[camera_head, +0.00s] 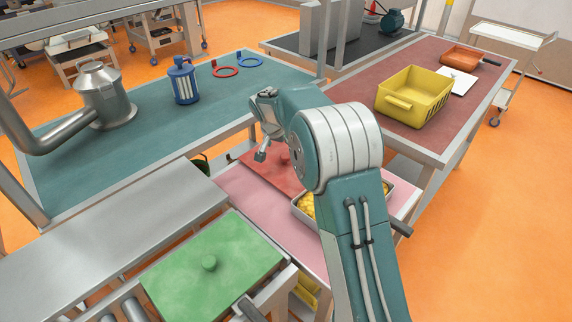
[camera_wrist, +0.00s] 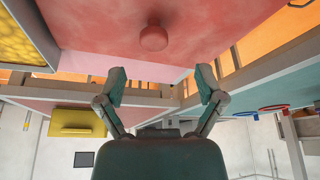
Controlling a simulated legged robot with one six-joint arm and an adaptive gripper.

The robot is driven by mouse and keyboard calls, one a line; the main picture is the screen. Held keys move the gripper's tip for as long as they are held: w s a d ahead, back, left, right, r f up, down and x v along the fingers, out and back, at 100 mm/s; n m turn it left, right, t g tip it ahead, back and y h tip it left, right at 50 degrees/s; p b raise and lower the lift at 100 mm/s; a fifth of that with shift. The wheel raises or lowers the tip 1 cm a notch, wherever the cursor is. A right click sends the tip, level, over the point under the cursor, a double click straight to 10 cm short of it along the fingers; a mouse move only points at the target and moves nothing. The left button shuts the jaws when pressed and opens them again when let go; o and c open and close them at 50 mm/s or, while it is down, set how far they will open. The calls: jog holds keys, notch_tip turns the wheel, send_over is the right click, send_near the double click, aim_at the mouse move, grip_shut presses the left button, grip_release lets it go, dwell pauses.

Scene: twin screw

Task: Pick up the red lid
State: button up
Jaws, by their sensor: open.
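The red lid (camera_head: 262,173) is a flat slab lying on the pink tabletop (camera_head: 250,205), partly hidden by my arm in the head view. In the wrist view the red lid (camera_wrist: 200,20) fills the top, with its round red knob (camera_wrist: 153,38) in plain sight. My gripper (camera_wrist: 160,84) is open and empty. Its two fingers are spread wide, and the knob lies beyond their tips, roughly between them across the picture. In the head view my gripper (camera_head: 271,155) hangs over the lid; contact cannot be told there.
A metal tray (camera_head: 388,187) with yellow contents stands beside the lid, partly behind my arm. A green lid (camera_head: 190,270) with a knob lies in front. A yellow bin (camera_head: 400,103) stands on the red table (camera_head: 440,135). A steel pot and blue canister stand on the teal table (camera_head: 140,135).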

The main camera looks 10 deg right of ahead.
aim_at(285, 155)
jog(key=x, duration=0.6)
jog(key=shift+d+f, duration=0.3)
jog(key=shift+d, duration=0.05)
grip_shut()
